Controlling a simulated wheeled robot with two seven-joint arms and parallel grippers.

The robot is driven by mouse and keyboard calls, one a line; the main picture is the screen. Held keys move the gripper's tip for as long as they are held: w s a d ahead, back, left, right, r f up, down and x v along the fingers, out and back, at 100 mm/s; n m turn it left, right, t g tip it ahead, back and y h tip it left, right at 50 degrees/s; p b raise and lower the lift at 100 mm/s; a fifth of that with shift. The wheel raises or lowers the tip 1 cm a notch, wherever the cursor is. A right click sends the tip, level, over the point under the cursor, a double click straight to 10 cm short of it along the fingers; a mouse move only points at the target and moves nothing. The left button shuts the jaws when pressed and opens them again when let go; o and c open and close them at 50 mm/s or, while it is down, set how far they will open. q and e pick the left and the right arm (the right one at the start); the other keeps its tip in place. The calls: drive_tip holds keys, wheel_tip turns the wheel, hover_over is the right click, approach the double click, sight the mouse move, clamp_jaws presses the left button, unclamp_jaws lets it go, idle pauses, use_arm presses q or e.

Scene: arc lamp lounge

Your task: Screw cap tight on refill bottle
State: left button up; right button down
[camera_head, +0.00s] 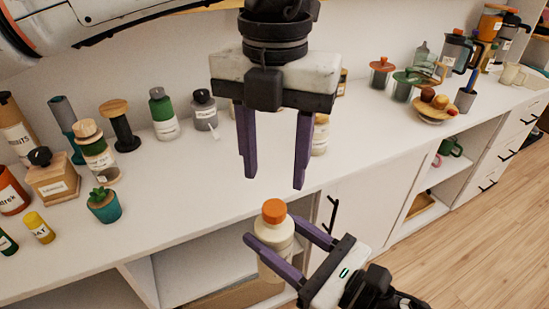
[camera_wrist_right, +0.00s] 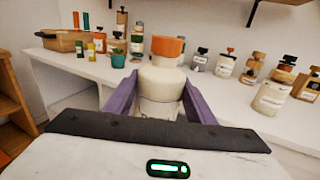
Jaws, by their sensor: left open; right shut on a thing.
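The refill bottle (camera_head: 274,245) is cream with an orange cap (camera_head: 274,211) on its top. It stands upright in my right gripper (camera_head: 277,240), which is shut around its body in front of the counter edge. The bottle (camera_wrist_right: 161,81) and the cap (camera_wrist_right: 167,46) also show in the right wrist view, between the purple fingers. My left gripper (camera_head: 272,180) is open and empty, pointing down above the bottle and cap. Its fingers are apart from the cap. Whether the cap is tight cannot be seen.
The white counter (camera_head: 180,200) holds several bottles and jars along the back. A small potted plant (camera_head: 104,205) and a yellow bottle (camera_head: 39,228) stand at left. Glass jars and a fruit bowl (camera_head: 432,108) stand at right. Open shelves are below; the counter's front middle is clear.

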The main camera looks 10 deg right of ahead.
sight(274, 206)
use_arm(q)
wheel_tip(274, 206, down, 8)
drive_tip(key=shift+r, duration=0.1)
idle(0.4)
drive_tip(key=c, duration=1.1)
drive_tip(key=m, duration=1.5)
drive_tip(key=o, duration=1.2)
